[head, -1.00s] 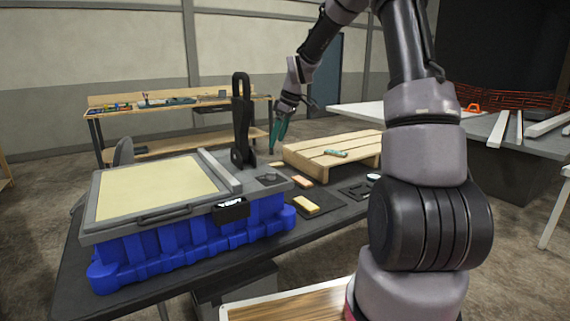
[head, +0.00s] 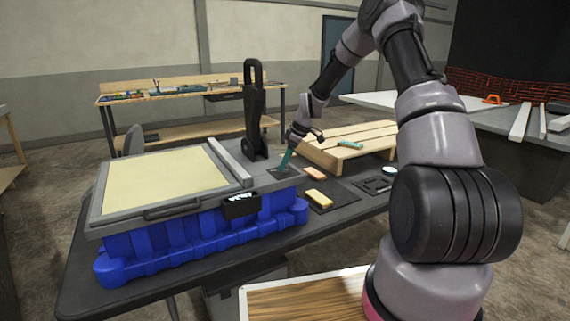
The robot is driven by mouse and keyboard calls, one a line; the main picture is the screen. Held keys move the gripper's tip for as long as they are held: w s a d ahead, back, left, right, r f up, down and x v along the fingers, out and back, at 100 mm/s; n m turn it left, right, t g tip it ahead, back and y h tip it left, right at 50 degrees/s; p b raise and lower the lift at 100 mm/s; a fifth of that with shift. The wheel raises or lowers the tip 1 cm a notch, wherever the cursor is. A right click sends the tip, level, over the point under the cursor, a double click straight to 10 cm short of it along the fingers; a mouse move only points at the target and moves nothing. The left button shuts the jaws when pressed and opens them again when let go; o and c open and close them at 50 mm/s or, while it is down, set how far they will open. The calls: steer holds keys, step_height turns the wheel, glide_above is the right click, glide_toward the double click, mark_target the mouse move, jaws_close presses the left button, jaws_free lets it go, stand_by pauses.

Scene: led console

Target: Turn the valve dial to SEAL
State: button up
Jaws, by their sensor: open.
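The console has a blue ribbed base (head: 200,246), a grey top and a large cream panel (head: 162,181). The dial itself is too small and too covered by my gripper to make out, and no SEAL mark or pointer can be read. My gripper (head: 284,167), with teal fingers, points down at this plate from above. Its fingers are open, and their tips are at or just above the plate; contact cannot be told.
A yellow block (head: 319,199) and an orange block (head: 314,173) lie right of the console.

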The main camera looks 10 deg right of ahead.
steer(key=shift+a+f, duration=0.2)
steer(key=shift+f, duration=0.3)
jaws_close()
